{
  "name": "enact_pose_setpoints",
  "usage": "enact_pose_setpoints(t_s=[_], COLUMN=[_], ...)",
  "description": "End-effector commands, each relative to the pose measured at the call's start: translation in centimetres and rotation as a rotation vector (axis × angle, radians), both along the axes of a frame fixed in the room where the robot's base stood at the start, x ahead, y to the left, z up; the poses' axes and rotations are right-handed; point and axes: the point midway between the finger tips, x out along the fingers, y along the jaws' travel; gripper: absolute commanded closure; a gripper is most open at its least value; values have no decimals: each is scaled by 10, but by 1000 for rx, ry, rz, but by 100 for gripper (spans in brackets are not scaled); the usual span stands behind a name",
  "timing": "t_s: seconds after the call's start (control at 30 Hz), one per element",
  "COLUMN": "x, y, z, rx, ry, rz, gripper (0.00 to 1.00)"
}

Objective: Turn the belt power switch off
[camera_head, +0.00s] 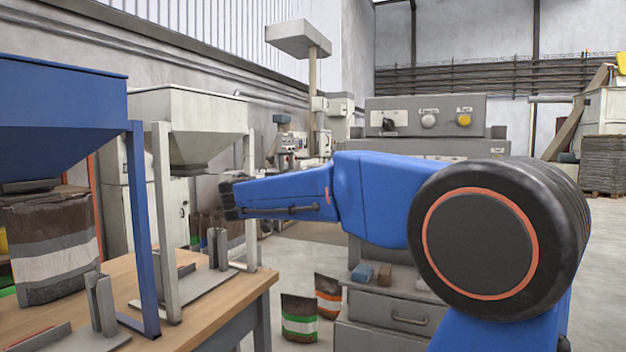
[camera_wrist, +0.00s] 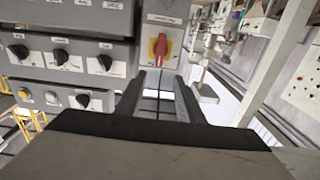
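In the wrist view, a red rotary handle on a yellow plate (camera_wrist: 159,48) sits on a narrow grey panel, just beyond my fingertips. Its label is too small to read. Left of it, a grey control panel (camera_wrist: 88,45) carries several black rotary knobs, among them one knob (camera_wrist: 104,62) close to the left finger. I cannot tell which control is the belt power switch. My gripper (camera_wrist: 160,78) points toward the red handle with its fingers apart and nothing between them. In the head view, my arm reaches left; its fingers cannot be made out there.
In the head view, a wooden table (camera_head: 255,283) holds hopper stands at the left, with a filled bag (camera_head: 55,245) under the blue hopper. Another grey control box (camera_head: 425,113) stands behind my arm. Two bags (camera_head: 299,318) stand on the floor. Open floor lies at the right.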

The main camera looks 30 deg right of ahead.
Motion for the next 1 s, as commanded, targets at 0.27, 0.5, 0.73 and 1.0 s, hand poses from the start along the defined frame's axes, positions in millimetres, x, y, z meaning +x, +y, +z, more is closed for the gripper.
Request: enact_pose_setpoints(t_s=[0.27,0.5,0.73,1.0], x=[30,57,78,89], y=[-41,-75,-101,-114], z=[-1,-1,-1,-1], rx=[2,1,1,1], ry=[1,2,2,2], rz=[-5,-4,-3,-1], gripper=[66,66,66,66])
